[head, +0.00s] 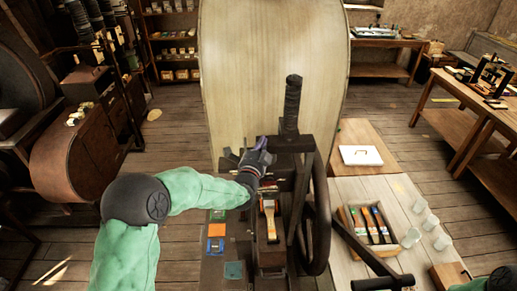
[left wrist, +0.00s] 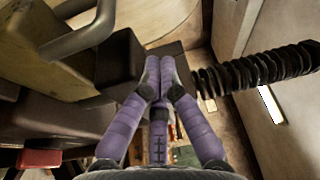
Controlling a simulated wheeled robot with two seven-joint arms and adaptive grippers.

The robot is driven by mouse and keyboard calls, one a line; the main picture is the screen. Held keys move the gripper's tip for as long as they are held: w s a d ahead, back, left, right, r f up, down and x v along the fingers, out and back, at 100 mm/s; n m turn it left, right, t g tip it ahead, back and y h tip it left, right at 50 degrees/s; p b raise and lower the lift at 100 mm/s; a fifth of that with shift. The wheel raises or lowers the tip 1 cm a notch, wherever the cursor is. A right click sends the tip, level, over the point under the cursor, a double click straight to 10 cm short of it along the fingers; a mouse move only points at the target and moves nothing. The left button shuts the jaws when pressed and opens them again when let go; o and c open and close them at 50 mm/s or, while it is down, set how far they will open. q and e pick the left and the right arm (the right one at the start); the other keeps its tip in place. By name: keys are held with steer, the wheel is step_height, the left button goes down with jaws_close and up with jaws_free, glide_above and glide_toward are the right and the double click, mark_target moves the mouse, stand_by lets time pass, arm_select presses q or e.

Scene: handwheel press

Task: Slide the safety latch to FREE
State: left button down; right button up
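The dark press (head: 268,255) stands in the middle of the head view, with an upright threaded screw (head: 292,105) and a handwheel (head: 320,220) on its right side. My left gripper (head: 262,153) is at the press's upper part, just left of the screw's base. In the left wrist view its purple fingers (left wrist: 160,70) are drawn together at the tips, beside a dark block (left wrist: 120,65). I see nothing clearly held between them. The threaded screw (left wrist: 255,70) is to their right. I cannot make out the safety latch or its FREE mark. My right gripper is out of view.
A dark bar with a crosswise grip (head: 360,250) extends lower right. Coloured blocks, one orange (head: 216,230), lie left of the press.

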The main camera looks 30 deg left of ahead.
arm_select(q)
steer(key=a, duration=0.1)
steer(key=s+a+p, duration=0.1)
steer(key=a, duration=0.1)
steer(key=shift+s+a+f, duration=0.25)
steer(key=shift+f, duration=0.15)
steer(key=s+a+b, duration=0.2)
steer(key=a+b, duration=0.1)
steer(key=shift+s+a, duration=0.1)
steer(key=shift+a, duration=0.15)
stand_by(0.5)
